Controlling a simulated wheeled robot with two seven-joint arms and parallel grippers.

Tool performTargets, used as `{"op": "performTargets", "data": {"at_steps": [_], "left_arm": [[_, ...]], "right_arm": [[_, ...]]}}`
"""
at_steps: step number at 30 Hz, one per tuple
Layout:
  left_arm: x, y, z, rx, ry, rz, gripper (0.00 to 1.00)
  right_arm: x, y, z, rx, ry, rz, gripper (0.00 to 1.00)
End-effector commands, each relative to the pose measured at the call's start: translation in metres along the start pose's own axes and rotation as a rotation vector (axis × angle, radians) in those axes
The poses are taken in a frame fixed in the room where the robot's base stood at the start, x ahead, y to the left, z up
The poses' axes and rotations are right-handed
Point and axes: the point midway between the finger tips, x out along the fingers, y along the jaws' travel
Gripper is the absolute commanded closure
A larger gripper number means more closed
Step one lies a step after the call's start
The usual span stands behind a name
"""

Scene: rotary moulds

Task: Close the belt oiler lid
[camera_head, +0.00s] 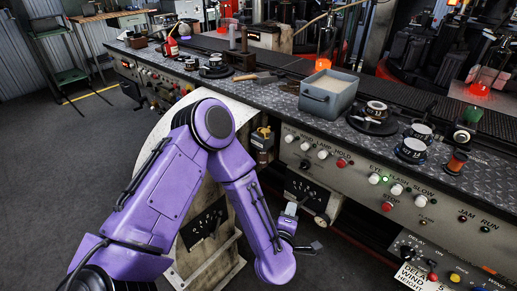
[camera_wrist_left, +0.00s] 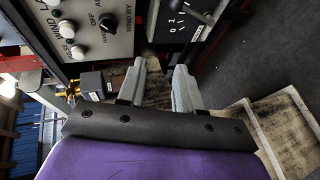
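I cannot identify the belt oiler or its lid for certain. A small dark box with yellow fittings (camera_head: 262,146) on the machine front, left of the long control panel, may be the oiler. A grey box with yellow fittings also shows in the left wrist view (camera_wrist_left: 98,82), left of my fingers. Whether its lid is open is too small to tell. My left gripper (camera_head: 304,228) is low in front of the machine, below and right of that box. In the left wrist view its two grey fingers (camera_wrist_left: 160,70) stand apart with nothing between them. My right gripper is not in view.
The control panel (camera_head: 350,180) with knobs and buttons runs along the machine front, close to my left gripper. A grey bin (camera_head: 328,94) and round mould parts (camera_head: 375,112) stand on the bench top. The dark floor (camera_head: 70,170) at left is clear.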

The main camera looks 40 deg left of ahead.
Motion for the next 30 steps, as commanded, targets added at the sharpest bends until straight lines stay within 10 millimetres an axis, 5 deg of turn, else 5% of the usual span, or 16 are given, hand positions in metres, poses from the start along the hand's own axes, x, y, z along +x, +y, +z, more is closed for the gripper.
{"op": "performTargets", "data": {"at_steps": [1, 3, 6, 9, 14, 24, 30], "left_arm": [[0.032, 0.022, 0.002, -0.326, 0.091, 0.171, 0.65], [0.043, 0.084, -0.015, -0.766, 0.186, 0.381, 0.65], [0.039, 0.140, -0.049, -1.274, 0.266, 0.598, 0.65], [0.031, 0.168, -0.071, -1.581, 0.301, 0.714, 0.65], [0.034, 0.184, -0.088, -1.711, 0.319, 0.755, 0.65], [0.089, 0.196, -0.132, -1.698, 0.319, 0.751, 0.65], [0.104, 0.201, -0.143, -1.696, 0.314, 0.750, 0.65]], "right_arm": [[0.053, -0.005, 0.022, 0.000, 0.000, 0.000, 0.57], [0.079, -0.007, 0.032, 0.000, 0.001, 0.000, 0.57], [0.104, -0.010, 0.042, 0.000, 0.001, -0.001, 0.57], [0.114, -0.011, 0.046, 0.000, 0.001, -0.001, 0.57], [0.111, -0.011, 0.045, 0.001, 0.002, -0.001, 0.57], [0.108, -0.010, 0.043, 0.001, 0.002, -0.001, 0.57], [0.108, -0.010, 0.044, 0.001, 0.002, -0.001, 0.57]]}}
